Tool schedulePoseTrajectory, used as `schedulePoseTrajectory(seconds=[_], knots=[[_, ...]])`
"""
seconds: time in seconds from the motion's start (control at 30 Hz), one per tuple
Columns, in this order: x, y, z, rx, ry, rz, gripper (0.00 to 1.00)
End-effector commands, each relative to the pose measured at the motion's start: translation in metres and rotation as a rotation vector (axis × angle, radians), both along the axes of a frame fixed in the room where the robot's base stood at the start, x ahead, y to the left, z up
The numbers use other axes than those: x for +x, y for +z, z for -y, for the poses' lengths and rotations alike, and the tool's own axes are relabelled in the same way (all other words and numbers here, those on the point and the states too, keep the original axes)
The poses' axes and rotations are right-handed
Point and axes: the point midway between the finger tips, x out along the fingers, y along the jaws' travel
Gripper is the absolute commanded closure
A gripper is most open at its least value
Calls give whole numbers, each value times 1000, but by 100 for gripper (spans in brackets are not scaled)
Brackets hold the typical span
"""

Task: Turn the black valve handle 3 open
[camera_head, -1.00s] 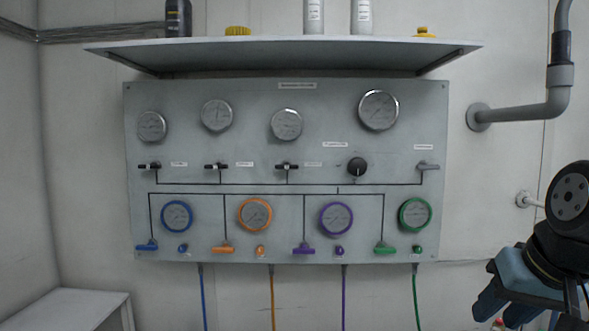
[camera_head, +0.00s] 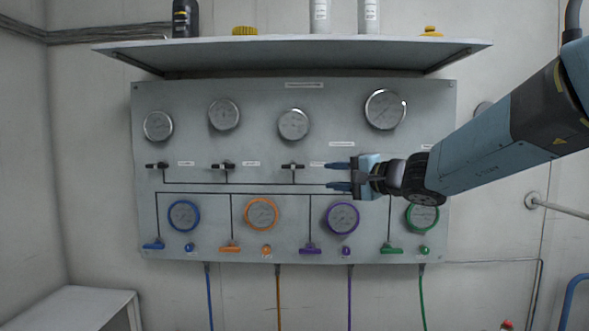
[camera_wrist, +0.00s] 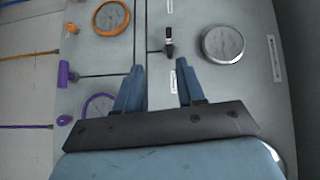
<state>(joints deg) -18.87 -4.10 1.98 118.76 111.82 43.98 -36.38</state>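Black valve handle 3 (camera_head: 292,167) is the third of the small black handles in a row on the grey panel (camera_head: 300,110); it lies crosswise under the third gauge. In the wrist view, the handle (camera_wrist: 169,45) shows just beyond the fingertips, dark with a pale part at one end. My gripper (camera_head: 330,176) reaches in from the right, to the right of the handle, with its fingers pointing left. In the wrist view, my gripper (camera_wrist: 160,68) has its fingers apart with nothing between them. The gripper hides the black knob area.
Two other black handles (camera_head: 157,166) (camera_head: 222,166) sit to the left. Coloured gauges and valves, such as the purple gauge (camera_head: 342,218) and purple valve (camera_head: 310,250), are below. A shelf (camera_head: 290,50) with bottles juts out above.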

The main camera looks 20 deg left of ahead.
Motion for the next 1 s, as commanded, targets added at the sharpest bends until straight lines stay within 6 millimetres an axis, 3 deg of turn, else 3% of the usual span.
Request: schedulePoseTrajectory(seconds=[0.1,0.37,1.0], knots=[[17,3,-11,61,-27,-19,61],[31,4,-25,96,-46,-31,61],[85,4,-114,95,-44,-30,61]])
